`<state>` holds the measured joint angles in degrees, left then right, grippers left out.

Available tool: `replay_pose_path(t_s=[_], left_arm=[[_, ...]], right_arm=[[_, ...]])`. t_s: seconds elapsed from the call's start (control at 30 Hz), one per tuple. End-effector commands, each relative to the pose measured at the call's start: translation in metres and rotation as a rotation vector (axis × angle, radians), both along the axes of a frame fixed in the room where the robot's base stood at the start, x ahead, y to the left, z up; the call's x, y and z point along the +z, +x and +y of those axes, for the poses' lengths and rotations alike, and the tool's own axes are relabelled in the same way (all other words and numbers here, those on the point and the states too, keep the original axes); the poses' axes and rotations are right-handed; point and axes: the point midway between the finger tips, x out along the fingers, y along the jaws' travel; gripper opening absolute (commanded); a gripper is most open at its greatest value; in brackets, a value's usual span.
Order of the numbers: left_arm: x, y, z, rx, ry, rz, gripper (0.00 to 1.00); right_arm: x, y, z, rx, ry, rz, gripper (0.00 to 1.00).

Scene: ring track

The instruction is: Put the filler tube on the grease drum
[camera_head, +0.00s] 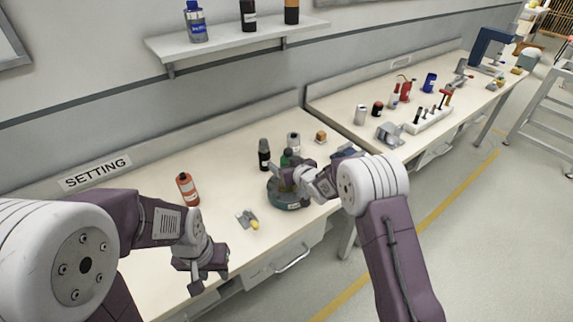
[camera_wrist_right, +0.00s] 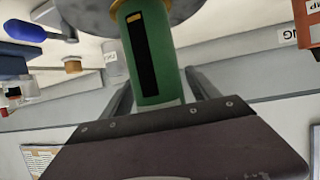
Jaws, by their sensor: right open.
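The grease drum (camera_head: 288,201) is a squat dark teal drum with a label, near the bench's front edge in the head view. In the right wrist view its grey top (camera_wrist_right: 90,14) shows at the upper edge. The filler tube (camera_wrist_right: 166,55) is green with a black window and a gold collar at the drum's top; it also shows partly in the head view (camera_head: 287,156). It seems to stand on the drum top. My right gripper (camera_wrist_right: 160,85) is open, its fingers either side of the tube. My left gripper (camera_head: 208,280) is open and empty at the bench's front edge.
An orange bottle (camera_head: 187,190), a small grey part with a yellow tip (camera_head: 249,219), a dark bottle (camera_head: 264,154), a grey can (camera_head: 294,142) and a small orange-brown block (camera_head: 321,136) stand around the drum. A wall shelf (camera_head: 235,38) holds bottles. Bench between the orange bottle and drum is mostly clear.

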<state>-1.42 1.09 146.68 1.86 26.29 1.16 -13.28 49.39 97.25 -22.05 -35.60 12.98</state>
Motion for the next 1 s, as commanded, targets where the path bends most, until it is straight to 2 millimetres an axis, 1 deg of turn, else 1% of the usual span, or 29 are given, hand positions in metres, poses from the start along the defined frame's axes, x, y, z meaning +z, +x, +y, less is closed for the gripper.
replay_pose_path(t_s=[0.03, 0.07, 0.17, 0.4, 0.5, 0.6, 0.73, 1.0], left_arm=[[0.006, 0.0, 0.0, 0.0, 0.0, 0.0, 0.36], [0.003, 0.0, 0.0, 0.0, 0.0, 0.0, 0.36], [0.001, 0.0, 0.0, 0.0, 0.0, 0.0, 0.36], [-0.001, 0.0, 0.0, 0.0, 0.0, 0.0, 0.36], [-0.002, 0.0, 0.0, 0.0, 0.0, 0.0, 0.36], [-0.002, 0.0, 0.0, 0.0, 0.0, 0.0, 0.36], [-0.002, 0.0, 0.0, 0.0, 0.0, 0.0, 0.36], [-0.002, 0.0, 0.0, 0.0, 0.0, 0.0, 0.36]], right_arm=[[0.007, 0.0, 0.0, 0.0, 0.0, -0.001, 0.7], [0.005, -0.003, -0.002, 0.0, 0.0, 0.0, 0.7], [0.011, -0.016, -0.009, -0.001, -0.001, 0.001, 0.7], [0.033, -0.062, -0.033, -0.002, 0.001, -0.001, 0.7], [0.04, -0.078, -0.04, -0.001, 0.001, -0.002, 0.7], [0.045, -0.09, -0.047, -0.002, 0.0, -0.001, 0.7], [0.048, -0.098, -0.05, 0.0, 0.0, 0.0, 0.7], [0.049, -0.099, -0.051, -0.001, -0.001, 0.001, 0.7]])
